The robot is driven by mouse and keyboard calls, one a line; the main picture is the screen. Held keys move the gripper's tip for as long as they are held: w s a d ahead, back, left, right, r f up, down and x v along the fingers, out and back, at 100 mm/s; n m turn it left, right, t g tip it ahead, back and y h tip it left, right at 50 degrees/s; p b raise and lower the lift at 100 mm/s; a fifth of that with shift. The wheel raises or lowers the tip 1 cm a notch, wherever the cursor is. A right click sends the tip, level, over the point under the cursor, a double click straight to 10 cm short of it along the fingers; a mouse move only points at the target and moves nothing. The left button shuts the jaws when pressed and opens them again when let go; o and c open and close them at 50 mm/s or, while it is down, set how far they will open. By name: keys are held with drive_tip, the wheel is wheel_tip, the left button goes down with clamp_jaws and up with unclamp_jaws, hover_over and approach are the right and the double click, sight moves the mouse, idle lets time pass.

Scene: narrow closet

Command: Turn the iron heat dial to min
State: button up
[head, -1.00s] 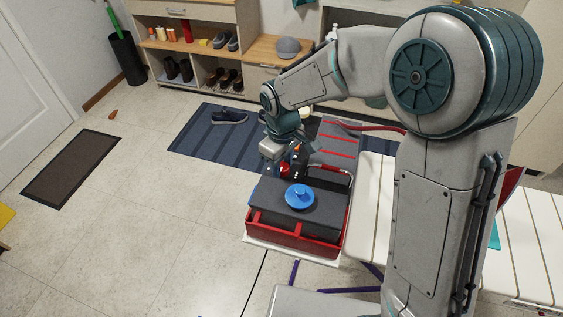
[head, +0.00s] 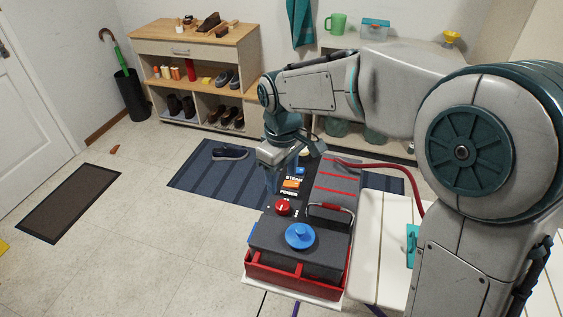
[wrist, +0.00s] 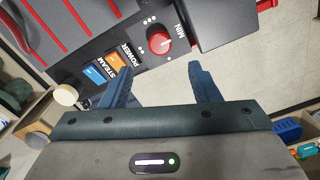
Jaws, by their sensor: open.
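The iron station has a dark control panel (head: 290,190) with a red heat dial (head: 283,208). In the wrist view the dial (wrist: 155,40) shows a white mark on its right side, roughly toward the MIN label (wrist: 180,32); I cannot tell if it lines up exactly. Small white dots lie around the dial. My gripper (wrist: 160,75) is open and empty, with one blue finger on each side and the dial beyond the gap, not touched. In the head view my gripper (head: 289,172) is behind the dial, above the panel's far end; its fingertips are hard to make out.
An orange POWER switch (wrist: 115,61) and a blue STEAM switch (wrist: 94,76) sit beside the dial. A blue knob (head: 300,236) tops the dark block in the red tray (head: 290,281). The iron's red hose (head: 385,172) arcs right. A white slatted board (head: 380,225) is alongside.

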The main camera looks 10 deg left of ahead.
drive_tip(key=shift+r, duration=2.15)
drive_tip(key=s+d+f+m+t, duration=0.1)
drive_tip(key=s+d+m, duration=0.5)
drive_tip(key=d, duration=0.7)
drive_tip(key=s+d+f+m+t, duration=0.1)
drive_tip(key=s+d+m, duration=0.5)
drive_tip(key=d, duration=0.7)
drive_tip(key=shift+s+f+m+t, duration=0.35)
drive_tip(key=shift+s+t, duration=0.25)
drive_tip(key=shift+s, duration=0.3)
